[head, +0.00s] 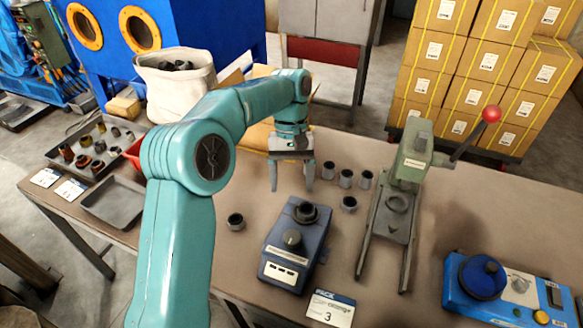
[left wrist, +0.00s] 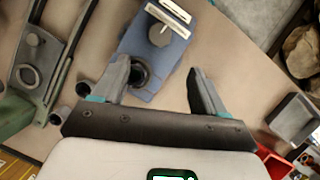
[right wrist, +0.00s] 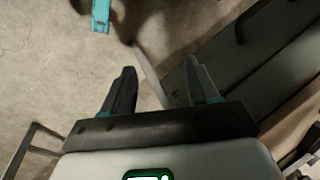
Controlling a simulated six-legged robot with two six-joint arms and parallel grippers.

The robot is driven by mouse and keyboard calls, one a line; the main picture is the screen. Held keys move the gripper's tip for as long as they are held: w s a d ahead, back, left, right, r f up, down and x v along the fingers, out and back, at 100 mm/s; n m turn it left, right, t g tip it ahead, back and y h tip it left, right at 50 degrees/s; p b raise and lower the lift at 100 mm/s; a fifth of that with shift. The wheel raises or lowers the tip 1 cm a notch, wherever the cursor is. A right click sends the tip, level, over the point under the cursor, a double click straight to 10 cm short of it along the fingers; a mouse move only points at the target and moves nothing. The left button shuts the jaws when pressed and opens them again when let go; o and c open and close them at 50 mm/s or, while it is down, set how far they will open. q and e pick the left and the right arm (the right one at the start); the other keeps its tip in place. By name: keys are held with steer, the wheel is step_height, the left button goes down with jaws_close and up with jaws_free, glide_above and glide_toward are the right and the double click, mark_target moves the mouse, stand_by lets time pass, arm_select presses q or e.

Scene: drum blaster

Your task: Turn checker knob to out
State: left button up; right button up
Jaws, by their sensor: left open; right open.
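A dark blue box (head: 284,262) stands on the table with a round grey knob (head: 292,238) on its sloped top and a dark round socket (head: 306,212) behind the knob. The box also shows in the left wrist view (left wrist: 133,41), with its knob (left wrist: 160,35). The knob's marked setting is too small to read. My left gripper (head: 291,188) is open and empty, pointing down behind the box and apart from the knob. My right gripper (right wrist: 160,68) is open and empty over the floor in the right wrist view; it is not in the head view.
A lever press (head: 396,205) with a red ball handle stands right of the box. Several dark rings (head: 346,178) stand between them. A brighter blue device (head: 515,300) with a dark disc and small knob is at the right. An empty tray (head: 112,203) lies left.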

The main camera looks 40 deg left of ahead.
arm_select(q)
steer(key=shift+v, duration=1.25)
